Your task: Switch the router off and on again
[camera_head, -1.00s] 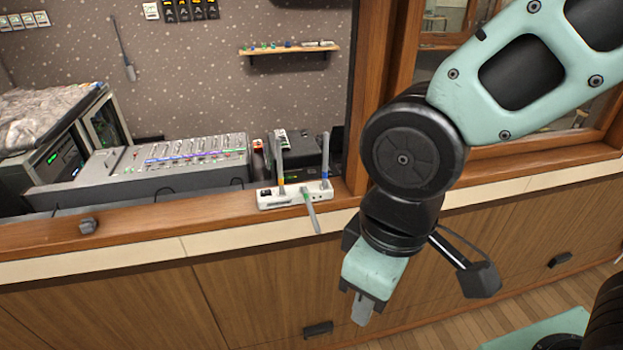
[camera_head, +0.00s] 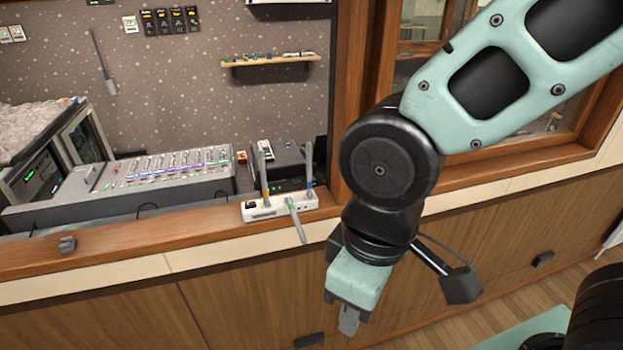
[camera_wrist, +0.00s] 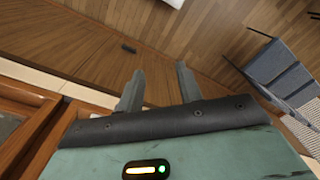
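A white box (camera_head: 285,209) sits on the wooden ledge, with a small black part at its left end and grey sticks with coloured bands on it. Two sticks stand upright and one leans out over the ledge's front. It may be the router or a power strip; I cannot tell which. A dark box (camera_head: 287,160) stands behind it, partly hidden by the sticks. My gripper (camera_head: 349,322) points down in front of the cabinet, right of and below the white box. In the wrist view my gripper (camera_wrist: 160,80) has its fingers apart with nothing between them.
A grey fader console (camera_head: 130,187) stands behind the ledge (camera_head: 120,249). A wooden post (camera_head: 352,100) rises behind my arm. In the wrist view, a blue-grey chair (camera_wrist: 280,72) stands on the floor at right.

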